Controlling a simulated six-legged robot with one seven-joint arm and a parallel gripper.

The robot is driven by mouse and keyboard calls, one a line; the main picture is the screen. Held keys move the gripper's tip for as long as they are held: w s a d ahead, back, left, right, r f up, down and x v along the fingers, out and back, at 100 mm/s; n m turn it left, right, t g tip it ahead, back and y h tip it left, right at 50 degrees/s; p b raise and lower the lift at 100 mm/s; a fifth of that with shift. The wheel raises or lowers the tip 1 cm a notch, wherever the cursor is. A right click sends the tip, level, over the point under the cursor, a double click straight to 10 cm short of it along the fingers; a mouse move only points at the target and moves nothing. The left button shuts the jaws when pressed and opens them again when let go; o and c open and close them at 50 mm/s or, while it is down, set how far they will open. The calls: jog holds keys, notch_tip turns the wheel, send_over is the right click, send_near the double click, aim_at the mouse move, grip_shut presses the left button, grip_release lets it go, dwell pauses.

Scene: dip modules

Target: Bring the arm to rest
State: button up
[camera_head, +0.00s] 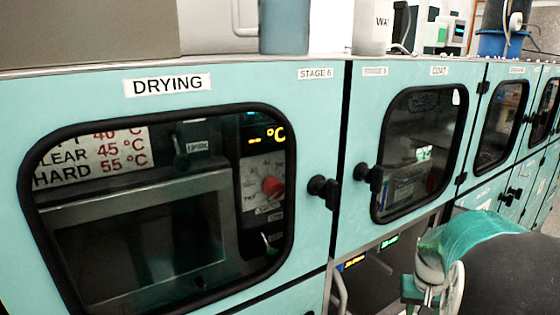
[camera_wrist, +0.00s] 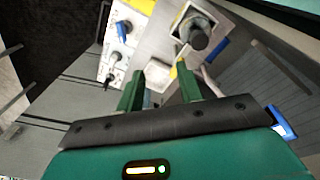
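My gripper (camera_wrist: 160,80) shows in the wrist view with its two green fingers apart. I see nothing held between them; a pale part shows in the gap, apparently beyond the fingers. In the head view, what looks like my arm, dark with a teal cover, fills the lower right in front of the cabinets. The gripper's fingers cannot be made out there.
The drying cabinet door (camera_head: 230,90) and the coat cabinet door (camera_head: 362,215) look shut, with black knobs (camera_head: 323,190) projecting. In the wrist view, a white control panel (camera_wrist: 118,45) and a square fitting with a dark round knob (camera_wrist: 197,33) lie beyond the fingers.

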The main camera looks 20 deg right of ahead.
jog(key=w+a+r+n+t+h, duration=0.15)
jog(key=a+r, duration=0.25)
jog(key=a, duration=0.5)
jog(key=w+a+r+n+t+y, duration=0.1)
jog(key=w+a+r+n, duration=0.15)
jog(key=a+r, duration=0.45)
jog(key=s+a+r+n+t+y, duration=0.1)
jog(key=s+a+n, duration=0.1)
jog(key=a, duration=0.7)
jog(key=s+a+r+n+t+y, duration=0.1)
jog(key=s+a+t, duration=0.1)
jog(key=a, duration=0.7)
jog(key=shift+s+n, duration=0.3)
jog(key=shift+n, duration=0.1)
